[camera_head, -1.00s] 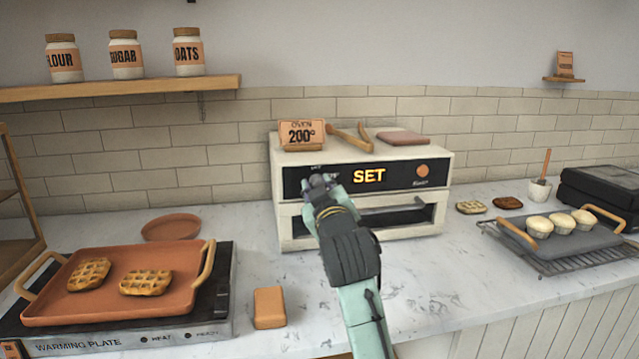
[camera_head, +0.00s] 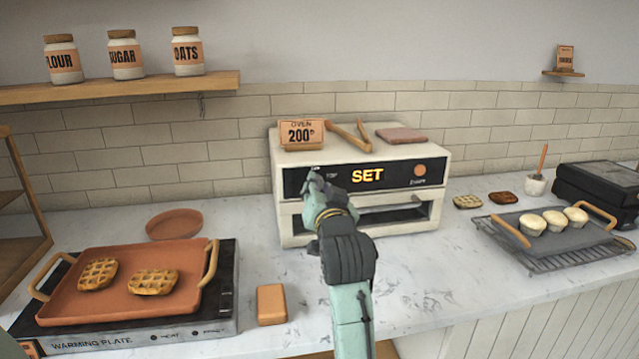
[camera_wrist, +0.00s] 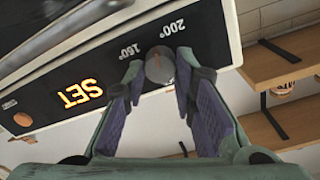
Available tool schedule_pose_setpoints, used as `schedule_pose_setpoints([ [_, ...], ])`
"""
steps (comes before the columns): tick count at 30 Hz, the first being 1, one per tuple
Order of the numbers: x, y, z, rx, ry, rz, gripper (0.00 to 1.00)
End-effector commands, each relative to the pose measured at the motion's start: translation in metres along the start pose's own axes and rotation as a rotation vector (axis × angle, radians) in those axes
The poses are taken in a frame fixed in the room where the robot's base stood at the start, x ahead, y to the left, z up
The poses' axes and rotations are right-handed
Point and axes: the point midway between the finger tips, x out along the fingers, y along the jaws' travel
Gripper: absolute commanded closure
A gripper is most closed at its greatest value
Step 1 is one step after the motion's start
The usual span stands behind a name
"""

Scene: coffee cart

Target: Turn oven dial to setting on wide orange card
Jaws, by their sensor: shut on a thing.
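The oven (camera_head: 290,225) is a cream box on the counter with a black front panel and a lit display reading SET (camera_head: 367,175). The wide orange card (camera_head: 301,134) on top of it reads OVEN 200°. The grey round dial (camera_wrist: 160,64) shows in the wrist view, with the printed marks 160° and 200° beside it; its exact pointer setting is hard to tell. My gripper (camera_head: 315,180) is at the left part of the panel and hides the dial in the head view. In the wrist view, its fingertips (camera_wrist: 160,74) are shut on the dial from both sides.
Wooden tongs (camera_head: 350,136) and a pinkish flat piece (camera_head: 401,135) lie on the oven. A warming plate with an orange tray (camera_head: 130,301) of waffles stands left, and a grey tray (camera_head: 560,246) with pale muffins right. An orange block (camera_head: 271,304) lies in front.

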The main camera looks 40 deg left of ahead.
Motion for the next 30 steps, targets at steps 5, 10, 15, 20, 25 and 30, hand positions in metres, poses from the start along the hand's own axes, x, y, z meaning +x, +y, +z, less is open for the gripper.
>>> schedule_pose_setpoints([
  [5, 0.0001, -0.0003, -0.0005, 0.135, -0.005, 0.0, 1.0],
  [10, 0.0001, -0.0004, -0.0002, 0.232, -0.008, 0.0, 1.0],
  [15, 0.0, 0.0005, -0.0006, 0.293, -0.009, 0.001, 1.0],
  [20, 0.0, 0.0005, -0.0006, 0.321, -0.01, 0.001, 1.0],
  [25, 0.0, 0.0005, -0.0006, 0.331, -0.011, 0.001, 1.0],
  [30, 0.0, 0.0005, -0.0006, 0.331, -0.011, 0.001, 1.0],
])
